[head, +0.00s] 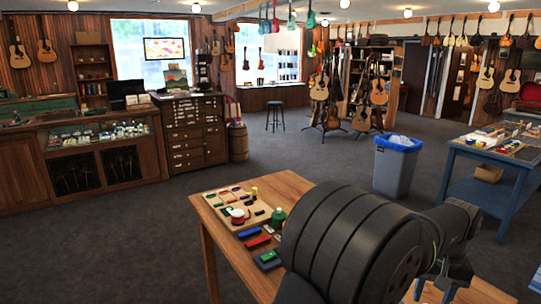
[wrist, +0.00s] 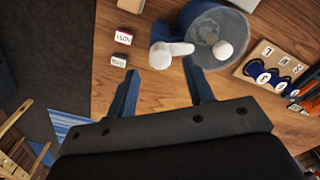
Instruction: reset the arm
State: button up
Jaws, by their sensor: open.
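My gripper (wrist: 160,76) shows in the wrist view with its two blue fingers spread apart. Nothing is held between them; bare wooden tabletop shows in the gap. The right fingertip is close to a white-and-blue object (wrist: 172,50), and I cannot tell whether they touch. In the head view my dark arm covers much of the near wooden table (head: 283,187), and my gripper is largely hidden behind it at the bottom right.
In the wrist view a grey-blue round container (wrist: 236,52) with a white ball, two small labelled blocks (wrist: 122,37) and a lettered board (wrist: 262,60) are nearby. A blue-lined bin (head: 393,172) and blue table (head: 462,190) stand right. Open floor lies left.

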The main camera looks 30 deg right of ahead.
jog(key=shift+f, duration=1.85)
jog(key=shift+r, duration=0.1)
notch_tip(320, 180, up, 17)
notch_tip(320, 180, down, 17)
jog(key=shift+f, duration=0.1)
jog(key=shift+m, duration=0.3)
jog(key=m, duration=1.1)
jog(key=shift+m, duration=1.9)
